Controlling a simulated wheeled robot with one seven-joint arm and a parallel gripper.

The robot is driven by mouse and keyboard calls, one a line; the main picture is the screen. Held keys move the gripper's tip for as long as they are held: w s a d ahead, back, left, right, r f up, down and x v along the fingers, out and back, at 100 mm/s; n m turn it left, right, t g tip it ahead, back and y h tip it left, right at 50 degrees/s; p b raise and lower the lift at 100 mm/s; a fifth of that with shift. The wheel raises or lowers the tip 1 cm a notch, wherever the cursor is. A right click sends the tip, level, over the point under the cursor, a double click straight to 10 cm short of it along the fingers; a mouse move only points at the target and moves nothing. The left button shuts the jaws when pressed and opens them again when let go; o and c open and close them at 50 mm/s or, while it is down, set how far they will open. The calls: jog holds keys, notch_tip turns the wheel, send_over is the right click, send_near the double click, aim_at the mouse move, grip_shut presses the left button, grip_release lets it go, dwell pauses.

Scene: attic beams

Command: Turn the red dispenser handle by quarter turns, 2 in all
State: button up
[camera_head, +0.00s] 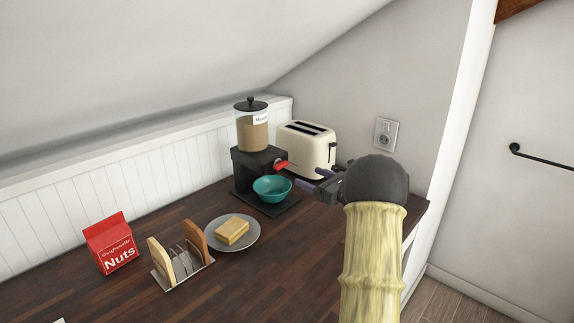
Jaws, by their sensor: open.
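The cereal dispenser has a clear jar (252,132) of brown contents with a black lid, on a black stand (250,172). Its red handle (281,165) sticks out from the stand's right side. A teal bowl (272,189) stands on the dispenser's base below the handle. My gripper (304,178) reaches in from the right, with its purple-grey fingers pointing left toward the handle. It is open and looks empty. The fingertips appear close to the handle, to its lower right; I cannot tell whether they touch it.
A cream toaster (308,152) stands close behind my gripper. A grey plate (250,238) with bread (232,231), a toast rack (182,266) and a red nuts packet (110,245) stand at the left front. The sloped ceiling hangs low over the back.

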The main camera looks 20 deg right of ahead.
aim_at(284, 166)
jog(key=p+x, duration=0.2)
jog(key=x, duration=0.8)
jog(key=shift+w+a, duration=0.15)
jog(key=shift+w, duration=0.15)
jog(key=c, duration=1)
jog(key=shift+m+b, duration=0.3)
